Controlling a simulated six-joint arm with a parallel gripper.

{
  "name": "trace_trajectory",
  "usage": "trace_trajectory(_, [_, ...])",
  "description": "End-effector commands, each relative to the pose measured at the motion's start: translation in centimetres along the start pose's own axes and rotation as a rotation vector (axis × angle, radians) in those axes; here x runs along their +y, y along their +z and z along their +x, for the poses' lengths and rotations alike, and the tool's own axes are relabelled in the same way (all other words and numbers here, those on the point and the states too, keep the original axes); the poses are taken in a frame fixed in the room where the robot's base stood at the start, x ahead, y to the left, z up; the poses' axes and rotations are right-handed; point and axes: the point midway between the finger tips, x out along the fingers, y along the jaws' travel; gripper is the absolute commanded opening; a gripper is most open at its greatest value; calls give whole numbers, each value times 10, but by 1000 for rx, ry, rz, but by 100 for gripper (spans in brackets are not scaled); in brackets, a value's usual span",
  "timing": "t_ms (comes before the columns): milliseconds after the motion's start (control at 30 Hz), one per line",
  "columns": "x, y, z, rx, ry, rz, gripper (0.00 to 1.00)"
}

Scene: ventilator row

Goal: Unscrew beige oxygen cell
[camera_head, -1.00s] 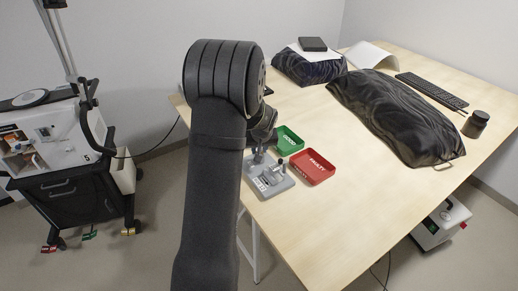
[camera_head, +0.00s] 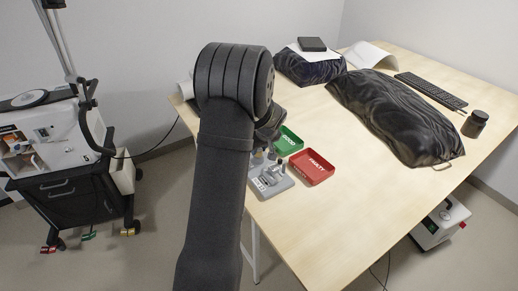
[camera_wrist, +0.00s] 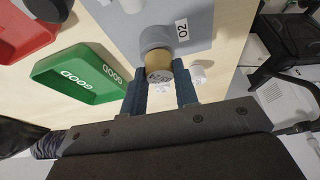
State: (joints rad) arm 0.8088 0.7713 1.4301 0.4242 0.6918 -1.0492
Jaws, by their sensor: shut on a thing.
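The beige oxygen cell (camera_wrist: 158,60) sits in a grey round socket on the grey fixture (camera_wrist: 205,20), beside an "O2" label. My gripper (camera_wrist: 160,85) has its two blue-grey fingers on either side of the cell and is shut on it. The cell's clear-looking outer end points toward my palm. In the head view the fixture (camera_head: 272,186) stands near the table's left edge; my arm hides the gripper and the cell there.
A green GOOD tray (camera_head: 290,142) and a red FAULTY tray (camera_head: 316,171) lie right beside the fixture. A small white round part (camera_wrist: 199,74) shows right of the fingers. Black bags (camera_head: 395,115) lie farther back. The table's front right is clear.

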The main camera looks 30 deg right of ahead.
Motion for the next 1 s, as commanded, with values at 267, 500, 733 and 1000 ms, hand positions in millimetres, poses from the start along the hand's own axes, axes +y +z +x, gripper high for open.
trace_trajectory(267, [2,0,0,-1,-98,-236,7])
trace_trajectory(500, [2,0,0,-1,-117,-283,7])
trace_trajectory(733, [2,0,0,-1,-117,-281,7])
trace_trajectory(1000, [2,0,0,-1,-116,-280,44])
